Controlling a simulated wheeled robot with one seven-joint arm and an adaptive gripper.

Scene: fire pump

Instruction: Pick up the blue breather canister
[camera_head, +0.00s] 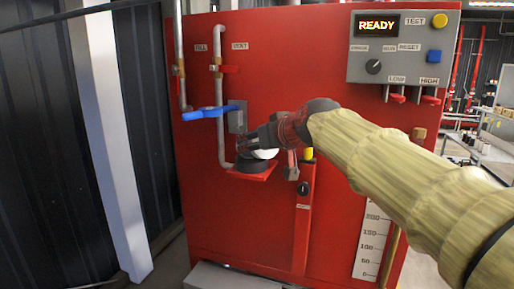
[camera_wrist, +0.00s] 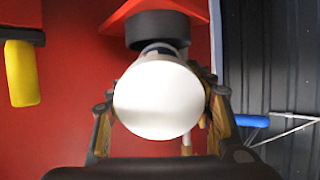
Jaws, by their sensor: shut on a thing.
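A canister with a round white top (camera_wrist: 158,100) sits between the two fingers of my gripper (camera_wrist: 162,108) in the wrist view. Its sides are mostly hidden, and I see no clear blue on it. A thick black ring (camera_wrist: 158,27) is beyond it, on a red shelf (camera_wrist: 120,18). In the head view the white part (camera_head: 265,154) shows just under my gripper (camera_head: 258,146), above the black ring (camera_head: 250,166) on the small red shelf (camera_head: 262,174). My gripper is shut on the canister. I cannot tell whether the canister touches the ring.
A blue lever (camera_head: 210,112) and grey pipes (camera_head: 220,90) are left of my gripper. A yellow part (camera_head: 307,153) is close on the right; it also shows in the wrist view (camera_wrist: 22,75). The red cabinet (camera_head: 290,70) stands behind, with a grey control panel (camera_head: 403,62) above.

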